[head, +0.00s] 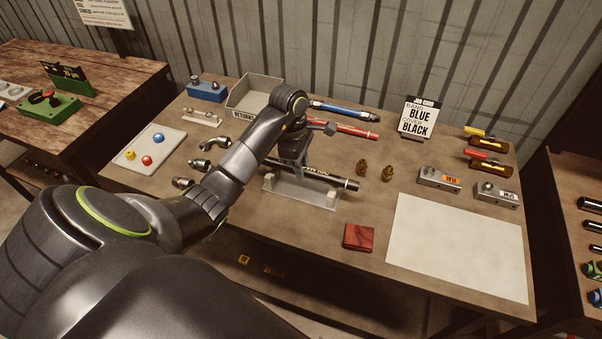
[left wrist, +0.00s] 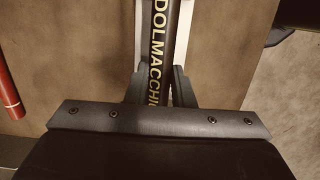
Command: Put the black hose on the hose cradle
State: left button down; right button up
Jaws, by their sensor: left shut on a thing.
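The black hose (head: 335,180) with pale lettering lies across the hose cradle (head: 300,200), a light grey base with upright supports. My left gripper (head: 289,165) comes down from above and is shut on the hose near its middle. In the left wrist view the hose (left wrist: 160,50) runs between the two fingers (left wrist: 157,88), with parts of the cradle (left wrist: 186,35) showing beside it. The arm and gripper hide part of the hose in the head view. I cannot tell whether the hose rests fully in the supports or is held just above them. My right gripper is not in view.
Behind the cradle lie a red hose (head: 345,130) and a blue hose (head: 345,112), near a grey returns bin (head: 256,92). Brass fittings (head: 361,169) stand to the right. A red block (head: 359,237) and a white sheet (head: 455,250) lie in front and to the right.

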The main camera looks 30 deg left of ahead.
pick_arm(q)
notch_tip(320, 180, down, 2)
jog(key=shift+s+f+p, duration=0.1)
jog(key=shift+s+p, duration=0.05)
jog(key=shift+p, duration=0.15)
jog(key=shift+f, duration=0.2)
jog(key=shift+f, duration=0.1)
jog(key=shift+f+b, duration=0.15)
jog(key=shift+b, duration=0.15)
jog(key=c, duration=1.3)
grip_release()
jog(key=shift+o, duration=0.2)
jog(key=shift+r, duration=0.2)
